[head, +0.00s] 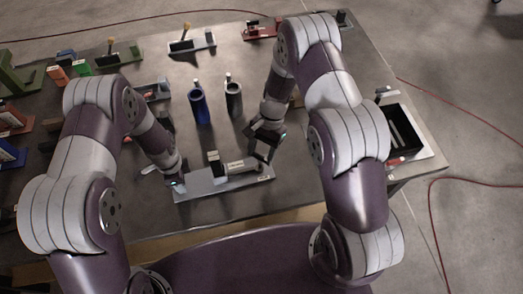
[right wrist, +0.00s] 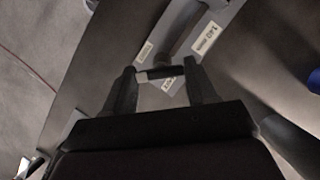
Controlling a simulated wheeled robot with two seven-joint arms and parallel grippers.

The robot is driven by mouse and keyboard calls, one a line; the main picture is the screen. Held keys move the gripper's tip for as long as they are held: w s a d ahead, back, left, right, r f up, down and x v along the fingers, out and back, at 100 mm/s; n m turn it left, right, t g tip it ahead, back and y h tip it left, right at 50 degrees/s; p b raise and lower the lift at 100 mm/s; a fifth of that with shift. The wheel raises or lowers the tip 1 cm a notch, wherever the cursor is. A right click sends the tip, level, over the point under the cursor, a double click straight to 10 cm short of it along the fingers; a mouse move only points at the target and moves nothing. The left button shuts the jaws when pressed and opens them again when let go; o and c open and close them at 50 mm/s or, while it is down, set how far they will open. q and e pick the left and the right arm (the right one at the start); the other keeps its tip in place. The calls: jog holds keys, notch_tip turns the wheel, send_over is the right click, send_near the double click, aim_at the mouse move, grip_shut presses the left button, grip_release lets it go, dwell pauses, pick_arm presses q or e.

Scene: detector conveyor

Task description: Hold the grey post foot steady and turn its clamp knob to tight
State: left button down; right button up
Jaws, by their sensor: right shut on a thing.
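The grey post foot (head: 215,185) is a flat plate with a short raised part and pale labels, lying near the table's front edge in the head view. Its plate also shows in the right wrist view (right wrist: 219,22). My right gripper (head: 262,152) is over the foot's right end. In the right wrist view, its two fingers (right wrist: 161,75) are shut on the clamp knob (right wrist: 161,73), a small dark bar with a pale end. My left gripper (head: 175,186) is at the left end of the foot. Its fingers are too small and dark to tell their opening or contact.
A blue cup (head: 199,106) and a dark cup (head: 234,102) stand upright behind the foot. A black tray (head: 405,135) is at the right. Coloured blocks and fixtures line the left and back of the table (head: 335,85).

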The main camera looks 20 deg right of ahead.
jog(key=shift+m, duration=0.3)
jog(key=m+t+y, duration=0.1)
jog(key=m, duration=0.2)
jog(key=shift+m, duration=0.4)
jog(key=shift+s+m+t, duration=0.15)
jog(key=shift+m+t, duration=0.75)
jog(key=shift+m, duration=1.1)
jog(key=o, duration=1.1)
jog(key=shift+c, duration=0.2)
jog(key=shift+d+r, duration=0.1)
jog(key=v, duration=1.2)
jog(key=shift+s, duration=0.15)
